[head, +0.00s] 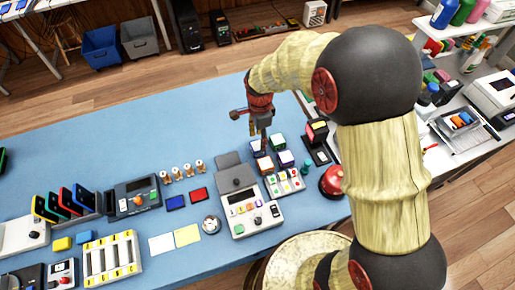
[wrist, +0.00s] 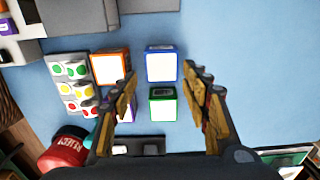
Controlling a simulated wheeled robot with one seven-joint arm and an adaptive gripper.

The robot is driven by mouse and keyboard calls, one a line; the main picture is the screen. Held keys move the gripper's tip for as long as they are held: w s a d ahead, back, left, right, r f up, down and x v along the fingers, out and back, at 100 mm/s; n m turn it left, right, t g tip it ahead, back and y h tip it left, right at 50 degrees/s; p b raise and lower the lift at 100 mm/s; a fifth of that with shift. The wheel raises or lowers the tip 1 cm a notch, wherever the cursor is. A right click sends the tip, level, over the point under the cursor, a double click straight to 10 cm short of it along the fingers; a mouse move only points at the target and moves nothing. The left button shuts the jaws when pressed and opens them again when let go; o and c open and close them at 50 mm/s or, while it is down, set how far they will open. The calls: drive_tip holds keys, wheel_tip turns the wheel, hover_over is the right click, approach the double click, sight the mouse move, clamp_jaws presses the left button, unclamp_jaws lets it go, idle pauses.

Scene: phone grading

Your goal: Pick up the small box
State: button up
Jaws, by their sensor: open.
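Small white-topped boxes with coloured sides stand in a cluster on the blue table. In the wrist view they are an orange box (wrist: 110,68), a blue box (wrist: 161,64), a green box (wrist: 162,105) and a purple box (wrist: 127,109), which the left finger partly covers. In the head view, the green box (head: 277,142) is at the far right of the cluster and the purple box (head: 286,158) is nearer. My gripper (wrist: 165,78) is open and empty, pointing down above the cluster. The blue and green boxes show between its fingers. My gripper (head: 262,143) also shows in the head view.
A button panel (wrist: 71,87) stands beside the boxes. A red reject button (wrist: 62,150) is close by, also in the head view (head: 333,181). A grey device (head: 242,212) stands on the near side. The table (head: 120,190) is clear behind the cluster.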

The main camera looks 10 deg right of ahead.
sight(258, 145)
drive_tip(key=f, duration=0.2)
drive_tip(key=f+b, duration=0.2)
drive_tip(key=f, duration=0.1)
drive_tip(key=shift+w+a+f, duration=0.1)
drive_tip(key=shift+a+f, duration=0.2)
drive_tip(key=shift+c, duration=1.4)
drive_tip(key=c, duration=0.6)
